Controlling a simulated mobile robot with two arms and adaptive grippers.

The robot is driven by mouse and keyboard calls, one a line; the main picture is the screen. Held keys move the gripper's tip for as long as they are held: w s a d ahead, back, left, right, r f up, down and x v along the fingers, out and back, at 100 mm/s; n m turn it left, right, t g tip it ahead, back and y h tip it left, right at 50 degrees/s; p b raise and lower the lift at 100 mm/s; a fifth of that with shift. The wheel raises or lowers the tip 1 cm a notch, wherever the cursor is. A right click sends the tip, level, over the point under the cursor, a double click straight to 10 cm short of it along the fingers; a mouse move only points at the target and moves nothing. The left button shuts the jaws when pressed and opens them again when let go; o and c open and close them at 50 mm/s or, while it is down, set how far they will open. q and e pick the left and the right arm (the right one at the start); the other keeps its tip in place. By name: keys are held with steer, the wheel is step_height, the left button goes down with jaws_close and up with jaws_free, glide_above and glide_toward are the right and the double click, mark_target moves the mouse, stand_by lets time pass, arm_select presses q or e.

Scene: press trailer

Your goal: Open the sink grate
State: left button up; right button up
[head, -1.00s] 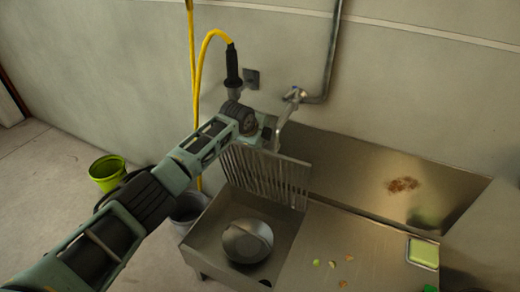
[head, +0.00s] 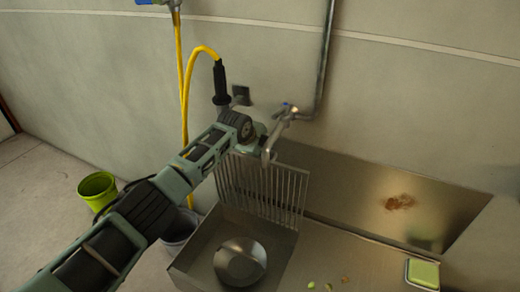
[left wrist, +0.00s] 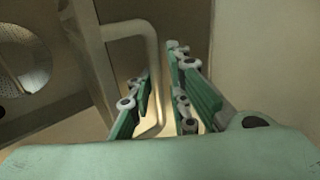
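The sink grate (head: 262,190), a panel of thin metal bars, stands nearly upright at the back of the steel sink basin (head: 204,248) in the head view. My left gripper (head: 266,146) is at the grate's top edge, close to the tap. In the left wrist view its two green fingers (left wrist: 160,105) are apart with a gap between them. My right gripper is not in view.
The tap (head: 285,112) and hanging sprayer (head: 220,82) are close to my arm. A green bucket (head: 98,190) is on the floor. A green sponge (head: 423,272) lies in a dish at right.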

arm_select(q)
steer(key=shift+o, duration=0.9)
steer(key=shift+f, duration=0.1)
steer(key=shift+s, duration=0.1)
